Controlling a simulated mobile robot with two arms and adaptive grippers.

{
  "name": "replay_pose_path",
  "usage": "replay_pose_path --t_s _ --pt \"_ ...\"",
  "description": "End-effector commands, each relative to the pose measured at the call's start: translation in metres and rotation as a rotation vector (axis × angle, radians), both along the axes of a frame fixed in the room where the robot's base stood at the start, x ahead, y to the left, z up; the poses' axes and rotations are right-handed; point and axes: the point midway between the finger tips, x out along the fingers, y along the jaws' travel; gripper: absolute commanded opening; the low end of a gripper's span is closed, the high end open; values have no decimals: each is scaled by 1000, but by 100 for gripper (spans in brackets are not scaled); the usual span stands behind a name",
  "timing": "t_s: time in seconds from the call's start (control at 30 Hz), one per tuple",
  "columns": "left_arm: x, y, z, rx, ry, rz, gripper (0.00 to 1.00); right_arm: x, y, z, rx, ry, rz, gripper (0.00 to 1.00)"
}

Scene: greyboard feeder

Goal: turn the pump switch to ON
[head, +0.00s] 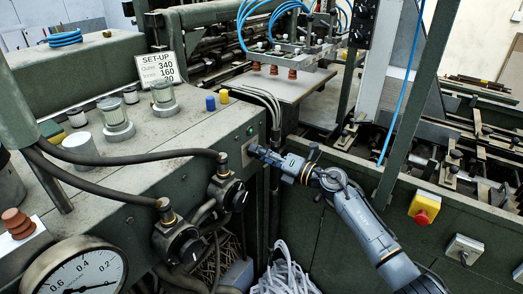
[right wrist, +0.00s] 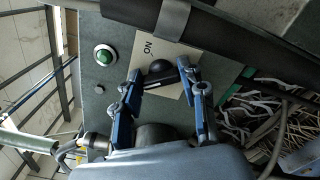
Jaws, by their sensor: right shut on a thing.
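The pump switch is a black rotary knob (right wrist: 160,70) on a pale plate (right wrist: 181,52) in the right wrist view. The word ON shows upside down on the plate, above the knob in that picture. The plate also shows in the head view (head: 248,146), on the front of the green cabinet. My right gripper (right wrist: 160,87) is shut on the knob, with one blue finger on each side of it. In the head view my right gripper (head: 257,151) reaches the plate from the right. The fingers partly hide the knob, and its exact setting is hard to tell. My left gripper is not in view.
A green button (right wrist: 104,55) sits beside the plate. Two black valves (head: 227,193) with hoses stand left of my gripper. A red and yellow stop button (head: 424,207) and a grey switch box (head: 463,250) are on the right panel. Pale strips (head: 284,274) lie below.

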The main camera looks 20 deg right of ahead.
Motion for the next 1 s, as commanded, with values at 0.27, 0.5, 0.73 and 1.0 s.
replay_pose_path --t_s 0.27,0.5,0.73,1.0 --pt "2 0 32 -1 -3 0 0 0 -1 3 197 159 -1 10" --pt "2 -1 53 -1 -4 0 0 1 -1 1 377 298 -2 10" --pt "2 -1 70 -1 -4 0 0 0 -1 0 550 433 -2 10" --pt "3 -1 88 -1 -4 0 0 0 -1 -2 752 590 -3 10"
